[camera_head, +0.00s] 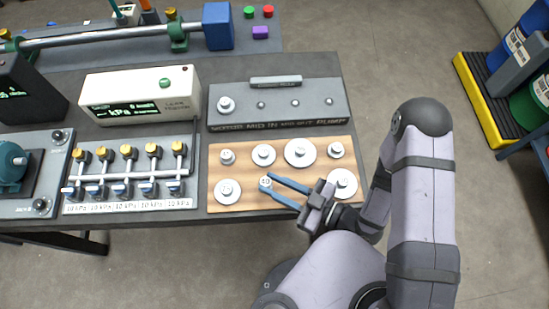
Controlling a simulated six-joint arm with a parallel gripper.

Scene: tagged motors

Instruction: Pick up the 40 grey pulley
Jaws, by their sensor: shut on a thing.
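My gripper (267,183) reaches in from the right over the front middle of the board. Its two blue fingers are shut on a small grey pulley (265,183), whose top tag looks like 40 but is too small to read surely. I cannot tell whether this pulley touches the board.
Behind the held pulley stand a small pulley (227,156), a medium one (263,154), a large one (299,152) and a small one (335,149). A grey fixture plate (320,112) lies behind the board. A valve panel (130,204) and a white pressure meter (140,94) are left.

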